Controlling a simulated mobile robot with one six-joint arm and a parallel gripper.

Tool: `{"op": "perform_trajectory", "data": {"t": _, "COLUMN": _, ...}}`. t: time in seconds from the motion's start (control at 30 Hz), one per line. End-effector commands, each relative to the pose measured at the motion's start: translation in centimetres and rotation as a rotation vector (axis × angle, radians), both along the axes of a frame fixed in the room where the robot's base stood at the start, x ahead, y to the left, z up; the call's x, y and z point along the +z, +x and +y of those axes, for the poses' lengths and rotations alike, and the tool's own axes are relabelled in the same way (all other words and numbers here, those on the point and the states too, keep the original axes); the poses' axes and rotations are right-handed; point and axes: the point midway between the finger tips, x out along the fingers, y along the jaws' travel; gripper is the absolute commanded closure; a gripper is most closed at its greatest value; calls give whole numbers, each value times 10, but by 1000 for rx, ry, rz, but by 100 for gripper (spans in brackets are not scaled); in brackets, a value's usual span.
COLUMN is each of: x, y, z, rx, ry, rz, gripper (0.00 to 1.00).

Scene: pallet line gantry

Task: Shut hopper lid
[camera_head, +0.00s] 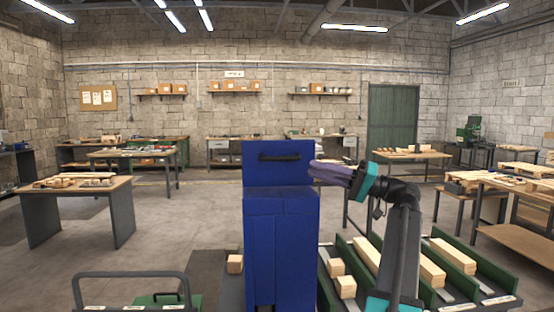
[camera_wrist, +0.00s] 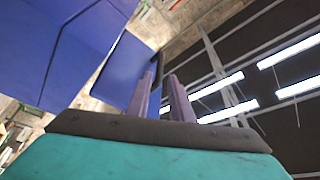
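The blue hopper (camera_head: 281,245) stands upright in the middle of the head view. Its blue lid (camera_head: 265,174) stands raised above the body, with a dark handle (camera_head: 280,156) across its upper part. My gripper (camera_head: 314,169) is at the lid's right edge, fingers pointing left; the head view does not show whether they touch it.
Green-sided racks (camera_head: 448,268) with wooden blocks stand right of the hopper. A small wooden block (camera_head: 235,264) is close on its left. A worktable (camera_head: 122,190) with wood pieces stands at the left, and a wooden bench (camera_head: 530,190) at the right. Open floor lies behind on the left.

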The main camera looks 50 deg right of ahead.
Motion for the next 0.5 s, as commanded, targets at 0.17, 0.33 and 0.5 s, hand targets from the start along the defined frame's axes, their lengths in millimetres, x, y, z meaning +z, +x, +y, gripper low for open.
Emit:
{"op": "perform_trajectory", "data": {"t": 0.17, "x": 6, "y": 16, "z": 11, "rx": 1, "ry": -1, "rz": -1, "gripper": 80}}
{"op": "perform_trajectory", "data": {"t": 0.33, "x": 11, "y": 35, "z": 22, "rx": 1, "ry": 0, "rz": -1, "gripper": 80}}
{"op": "perform_trajectory", "data": {"t": 0.5, "x": 17, "y": 56, "z": 34, "rx": 0, "ry": 0, "rz": 0, "gripper": 80}}
